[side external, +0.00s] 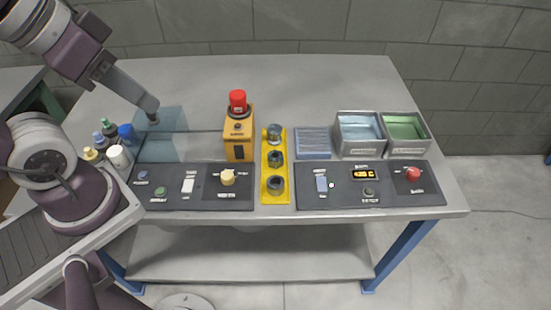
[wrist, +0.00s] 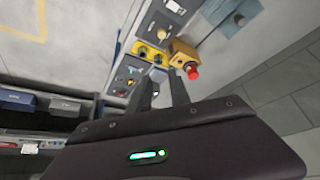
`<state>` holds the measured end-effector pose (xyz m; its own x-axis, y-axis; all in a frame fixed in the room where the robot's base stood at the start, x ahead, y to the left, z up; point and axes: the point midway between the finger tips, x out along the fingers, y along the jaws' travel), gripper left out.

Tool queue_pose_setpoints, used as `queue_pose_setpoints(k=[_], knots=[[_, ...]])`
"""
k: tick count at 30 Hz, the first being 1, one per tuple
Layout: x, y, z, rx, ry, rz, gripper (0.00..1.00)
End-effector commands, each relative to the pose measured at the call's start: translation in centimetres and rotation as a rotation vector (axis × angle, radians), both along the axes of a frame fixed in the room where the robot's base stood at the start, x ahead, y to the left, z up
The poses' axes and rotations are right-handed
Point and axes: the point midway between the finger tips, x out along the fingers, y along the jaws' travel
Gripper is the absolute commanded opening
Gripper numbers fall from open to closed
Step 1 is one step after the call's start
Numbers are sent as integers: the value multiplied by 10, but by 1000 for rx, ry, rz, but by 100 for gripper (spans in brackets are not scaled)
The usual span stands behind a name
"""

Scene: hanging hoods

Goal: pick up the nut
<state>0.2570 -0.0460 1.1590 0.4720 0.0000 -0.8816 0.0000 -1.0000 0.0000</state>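A yellow plate (side external: 264,172) stands near the middle of the table and carries several dark metal pieces in a row. The middle piece (side external: 276,158) and front piece (side external: 276,185) look like nuts; the back one (side external: 274,134) is taller. I cannot tell for certain which is the nut. My gripper (side external: 153,118) is above the table's left part, over a translucent blue box, well left of the plate. In the wrist view, my gripper's fingers (wrist: 163,78) are apart with nothing between them. The yellow plate (wrist: 140,48) shows small beyond them; its pieces are unclear there.
An orange box with a red button (side external: 238,100) stands between my gripper and the plate. Small bottles (side external: 118,157) are at left. Control panels (side external: 205,187) flank the plate. Grey bins (side external: 360,152) stand at right. The table's back (side external: 325,85) is clear.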

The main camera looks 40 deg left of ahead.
Motion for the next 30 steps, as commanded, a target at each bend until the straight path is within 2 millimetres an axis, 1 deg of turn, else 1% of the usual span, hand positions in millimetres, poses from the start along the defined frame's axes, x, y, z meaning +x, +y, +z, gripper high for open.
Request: queue_pose_setpoints(k=[1,5,14,16,17,19,20,21,23,24,26,27,29,30], knots=[[0,0,0,0,0,0,35],[0,0,0,0,0,0,61],[1,0,0,1,2,-2,62],[11,0,2,9,21,-18,62],[18,0,3,17,36,-31,62],[47,-1,2,41,85,-81,62],[62,-2,0,53,109,-108,62],[85,-3,-5,69,143,-148,62],[119,-6,-19,91,194,-211,62],[142,-8,-32,105,227,-255,62],[176,-11,-60,122,279,-323,62],[196,-14,-82,131,313,-369,62],[221,-18,-118,141,360,-434,62],[234,-20,-143,145,388,-474,62]])
